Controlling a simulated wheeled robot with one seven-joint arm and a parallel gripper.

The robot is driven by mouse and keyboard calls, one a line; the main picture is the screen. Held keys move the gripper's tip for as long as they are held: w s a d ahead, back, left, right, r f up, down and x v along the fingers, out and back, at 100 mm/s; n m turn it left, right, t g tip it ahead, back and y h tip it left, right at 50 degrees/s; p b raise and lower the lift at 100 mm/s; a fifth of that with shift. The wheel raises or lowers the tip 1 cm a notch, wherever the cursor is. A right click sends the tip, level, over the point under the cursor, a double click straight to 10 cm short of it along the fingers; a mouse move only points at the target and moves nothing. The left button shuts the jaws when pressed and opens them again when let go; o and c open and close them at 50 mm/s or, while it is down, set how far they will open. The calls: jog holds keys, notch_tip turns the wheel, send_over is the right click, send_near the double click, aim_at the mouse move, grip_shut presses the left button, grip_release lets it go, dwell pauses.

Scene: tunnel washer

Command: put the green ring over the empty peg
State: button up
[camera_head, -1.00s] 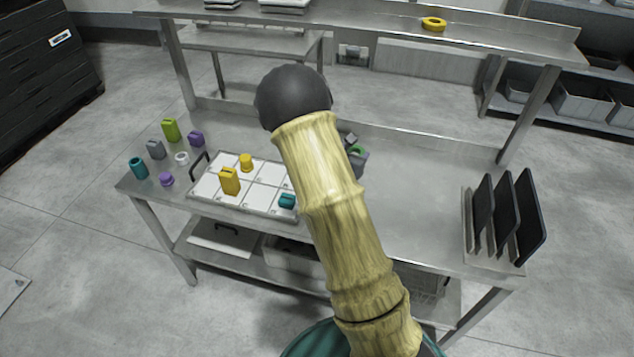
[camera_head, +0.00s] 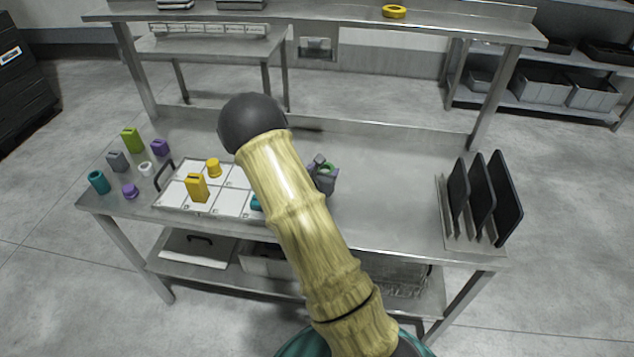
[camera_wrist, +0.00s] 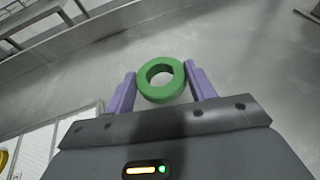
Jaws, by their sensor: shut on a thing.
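The green ring (camera_wrist: 160,95) sits between the two purple fingers of my gripper (camera_wrist: 160,79) in the wrist view, with its hole facing the camera. The fingers are shut on its sides. In the head view my gripper (camera_head: 323,178) shows beyond my arm, with a bit of the green ring (camera_head: 330,169) visible in it. It is over the steel table, to the right of the white tray. I cannot make out an empty peg in either view; my arm covers part of the table.
The white sectioned tray (camera_head: 231,203) holds yellow pieces (camera_head: 197,187) and a teal piece (camera_head: 256,203). Several small coloured parts stand at the table's left end. A rack of black plates (camera_head: 481,200) stands at the right end. A yellow ring (camera_head: 394,11) lies on the upper shelf. The table's middle right is clear.

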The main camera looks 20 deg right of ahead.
jog(key=shift+f, duration=0.65)
jog(key=shift+f, duration=2.05)
jog(key=shift+f, duration=0.2)
jog(key=o, duration=1)
jog(key=shift+r, duration=0.15)
